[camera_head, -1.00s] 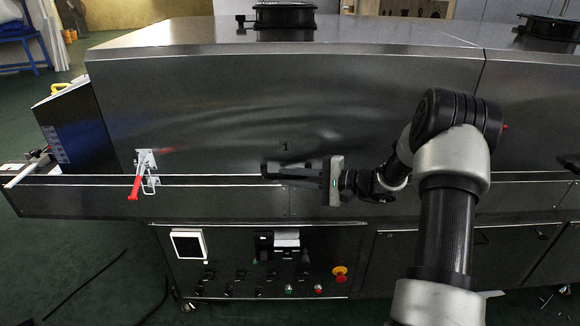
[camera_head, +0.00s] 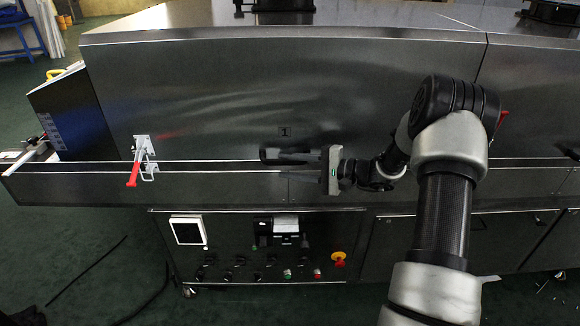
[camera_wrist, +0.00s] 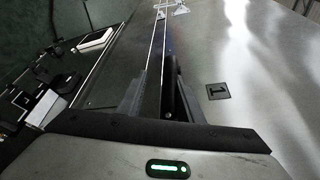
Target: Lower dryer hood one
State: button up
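Dryer hood one (camera_head: 220,100) is a large dark metal cover marked with a "1" plate (camera_head: 285,132); the plate also shows in the wrist view (camera_wrist: 218,91). The hood's lower edge lies along the bright rail lines, and I cannot tell whether a narrow gap is there. A latch with a red handle (camera_head: 132,174) sits at the hood's lower left, its handle pointing down. My gripper (camera_head: 268,156) is in front of the lower edge, just below the plate, pointing left.
A control panel (camera_head: 255,250) with a white screen (camera_head: 187,231), buttons and a red-and-yellow stop knob (camera_head: 338,259) is below the rail. A second hood section (camera_head: 535,90) adjoins at the right. Dark cables (camera_head: 85,280) lie on the green floor at left.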

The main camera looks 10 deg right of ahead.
jog(key=shift+s+d+r, duration=0.1)
jog(key=shift+s+d, duration=0.1)
jog(key=shift+d, duration=0.15)
jog(key=p+v, duration=0.3)
jog(key=v, duration=1.3)
jog(key=shift+s+d, duration=0.2)
jog(key=shift+d, duration=0.05)
